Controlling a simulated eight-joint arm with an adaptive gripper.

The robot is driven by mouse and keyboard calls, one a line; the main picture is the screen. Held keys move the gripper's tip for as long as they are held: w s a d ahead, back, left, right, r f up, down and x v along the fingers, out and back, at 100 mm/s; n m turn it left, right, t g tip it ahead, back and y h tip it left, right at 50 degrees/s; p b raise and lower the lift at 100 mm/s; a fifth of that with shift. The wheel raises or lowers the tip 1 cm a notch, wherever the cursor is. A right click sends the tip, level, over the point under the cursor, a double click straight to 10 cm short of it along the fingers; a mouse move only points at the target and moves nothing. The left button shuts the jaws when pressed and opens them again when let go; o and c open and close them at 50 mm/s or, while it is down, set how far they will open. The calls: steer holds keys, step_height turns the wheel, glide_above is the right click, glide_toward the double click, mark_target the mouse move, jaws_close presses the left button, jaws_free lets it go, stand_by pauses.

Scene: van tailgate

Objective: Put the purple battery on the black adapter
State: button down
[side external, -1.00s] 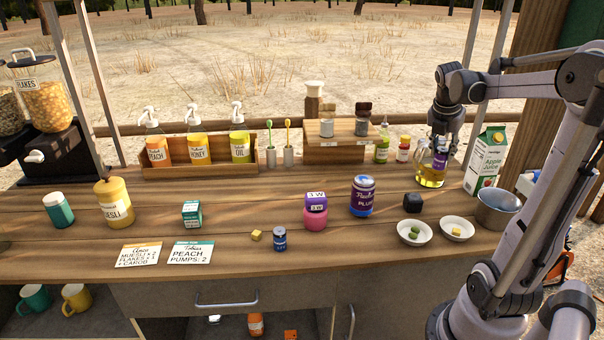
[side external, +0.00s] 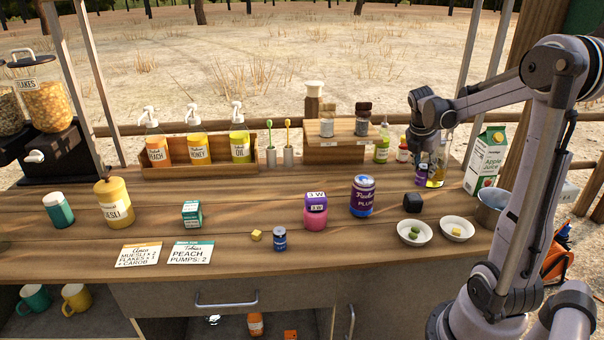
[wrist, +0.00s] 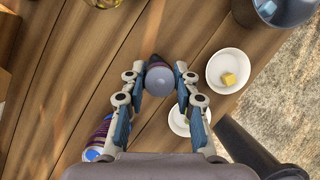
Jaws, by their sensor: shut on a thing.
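A small black block (side external: 412,202), which looks like the black adapter, stands on the counter to the right of the plum can, apart from the battery.
Two white bowls (side external: 414,232) (side external: 457,229) stand near the front right, in front of the black block. The plum can (side external: 362,196) is to its left. A juice carton (side external: 486,160), an oil bottle (side external: 437,175) and a metal pot (side external: 490,207) stand around my arm.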

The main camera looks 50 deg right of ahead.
mark_target(418, 172)
steer(key=shift+w+f, duration=0.35)
steer(key=shift+w, duration=0.05)
steer(key=shift+f, duration=1.9)
steer(key=shift+f, duration=0.1)
steer(key=c, duration=1)
jaws_free()
